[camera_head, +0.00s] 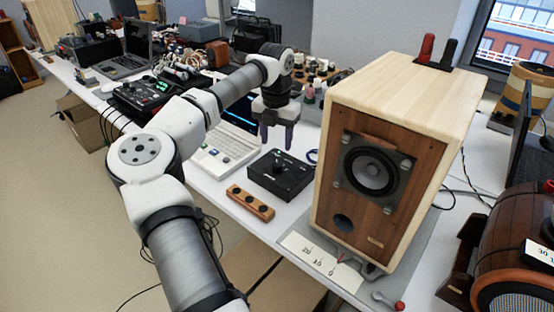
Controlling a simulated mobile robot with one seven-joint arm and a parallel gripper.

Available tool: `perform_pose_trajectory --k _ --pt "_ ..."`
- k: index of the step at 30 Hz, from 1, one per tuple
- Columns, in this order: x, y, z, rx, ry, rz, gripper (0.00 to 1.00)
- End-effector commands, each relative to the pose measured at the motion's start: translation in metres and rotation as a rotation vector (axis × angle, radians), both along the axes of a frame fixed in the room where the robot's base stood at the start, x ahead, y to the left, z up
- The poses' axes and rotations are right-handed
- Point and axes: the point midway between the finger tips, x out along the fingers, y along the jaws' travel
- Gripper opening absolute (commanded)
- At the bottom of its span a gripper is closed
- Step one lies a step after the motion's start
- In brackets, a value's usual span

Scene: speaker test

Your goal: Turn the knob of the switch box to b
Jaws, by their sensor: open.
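The switch box is most likely the low black box (281,175) on the white table, left of the wooden speaker. A knob (279,166) shows on its top, too small to read its position or any letters. My gripper (277,140) points down above and behind the box, apart from it. Its dark fingers are spread and nothing shows between them. My arm reaches in from the lower left and hides part of the table behind it.
A large wooden speaker (372,185) stands close on the right. A wooden block with black knobs (250,203) lies in front. A white laptop (222,150) is left of the box. Another black device (143,98) sits farther left. A brown barrel-shaped thing (515,245) is at far right.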

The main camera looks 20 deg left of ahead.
Motion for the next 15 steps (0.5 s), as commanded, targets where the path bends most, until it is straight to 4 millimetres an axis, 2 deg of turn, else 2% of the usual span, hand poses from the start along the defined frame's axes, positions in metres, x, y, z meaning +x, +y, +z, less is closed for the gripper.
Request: perform_pose_trajectory --k 3,9,15 --pt "0.0 -0.001 -0.026 -0.003 0.002 -0.002 0.52" --pt "0.0 -0.001 -0.062 -0.002 0.002 -0.002 0.52" --pt "0.0 -0.001 -0.08 0.0 0.0 -0.001 0.52"
